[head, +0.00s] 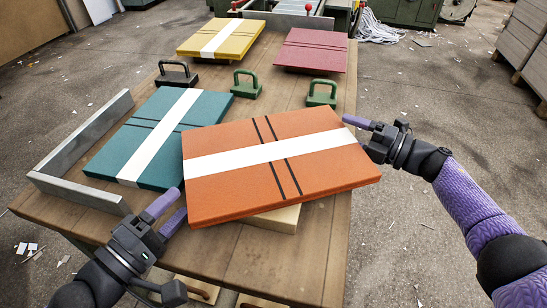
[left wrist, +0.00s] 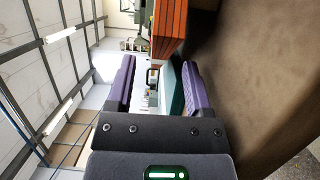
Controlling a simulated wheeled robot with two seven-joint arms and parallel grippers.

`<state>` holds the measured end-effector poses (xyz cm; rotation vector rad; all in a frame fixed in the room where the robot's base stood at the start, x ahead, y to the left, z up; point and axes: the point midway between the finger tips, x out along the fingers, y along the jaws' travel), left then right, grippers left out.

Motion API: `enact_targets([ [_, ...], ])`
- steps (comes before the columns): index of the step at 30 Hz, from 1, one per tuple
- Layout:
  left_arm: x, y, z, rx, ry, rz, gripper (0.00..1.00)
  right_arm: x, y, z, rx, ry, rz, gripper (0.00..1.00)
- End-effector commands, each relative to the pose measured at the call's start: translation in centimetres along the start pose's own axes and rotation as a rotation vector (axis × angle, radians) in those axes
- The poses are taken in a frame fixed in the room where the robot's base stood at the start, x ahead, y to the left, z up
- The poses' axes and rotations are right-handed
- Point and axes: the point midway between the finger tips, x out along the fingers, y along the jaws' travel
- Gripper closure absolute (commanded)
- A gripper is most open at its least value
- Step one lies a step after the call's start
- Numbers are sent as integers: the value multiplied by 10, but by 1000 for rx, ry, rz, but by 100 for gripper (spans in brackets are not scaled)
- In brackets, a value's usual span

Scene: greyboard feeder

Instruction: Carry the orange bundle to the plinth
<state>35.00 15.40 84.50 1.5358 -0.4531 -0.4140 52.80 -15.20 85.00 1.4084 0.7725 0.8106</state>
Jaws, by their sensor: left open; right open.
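The orange bundle (head: 235,175) is a flat stack with a white band and two dark straps. It lies over a pale wooden block (head: 283,218) that shows under its near edge; I cannot tell whether that block is the plinth. My left gripper (head: 181,201) is open at the bundle's left edge. In the left wrist view, the bundle's layered edge (left wrist: 168,30) shows at the tips of my open fingers (left wrist: 157,62), nearer the right one; contact is unclear. My right gripper (head: 357,133) is open at the bundle's right edge, fingers partly hidden.
A teal bundle (head: 180,107) lies left, beside a metal angle rail (head: 85,138). Yellow (head: 240,34) and red (head: 310,52) bundles lie at the back. One black (head: 177,76) and two green handled weights (head: 246,86) (head: 321,95) stand between. The wooden table's near part (head: 270,265) is clear.

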Motion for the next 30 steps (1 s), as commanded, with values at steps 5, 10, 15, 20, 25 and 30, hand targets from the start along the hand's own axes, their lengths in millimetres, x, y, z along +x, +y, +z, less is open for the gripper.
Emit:
enact_targets([
  [5,-42,-3,0,-2,1,-10,35,0,0,0,0,0,0,35],
  [10,-71,-1,0,-2,1,-5,35,0,0,0,0,0,0,35],
  [15,-86,-1,0,-1,0,-2,35,0,0,0,0,0,0,35],
  [20,-89,0,0,0,-1,0,35,-13,-1,0,1,-1,-2,35],
  [25,-89,0,0,0,0,1,35,-60,-1,0,0,-3,-5,35],
  [30,-88,0,0,0,0,0,35,-101,-1,0,1,-2,-4,35],
])
